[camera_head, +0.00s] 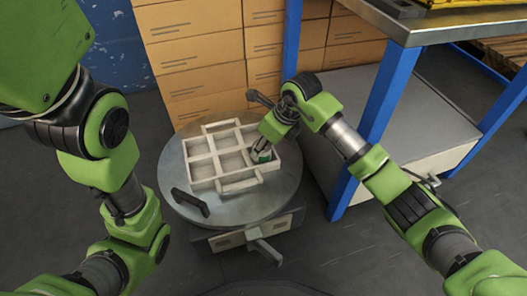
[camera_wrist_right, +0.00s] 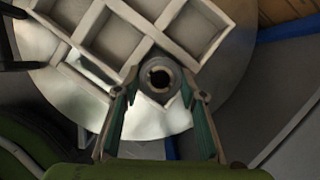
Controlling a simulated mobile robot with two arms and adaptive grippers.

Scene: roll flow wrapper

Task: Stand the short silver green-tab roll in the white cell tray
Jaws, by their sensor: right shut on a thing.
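The white cell tray (camera_head: 190,165) lies on a round grey table, with several square cells and a handle on two sides. My right gripper (camera_head: 262,149) is over the tray's right side, shut on the short silver roll. I cannot tell whether the roll touches the cell floor. My left gripper is out of view.
The round table (camera_head: 240,207) has a black handle-like piece (camera_head: 190,202) at its front left. Stacked cardboard boxes (camera_head: 195,50) stand behind. A blue-legged metal bench (camera_head: 375,110) with a grey cabinet below stands close on the right.

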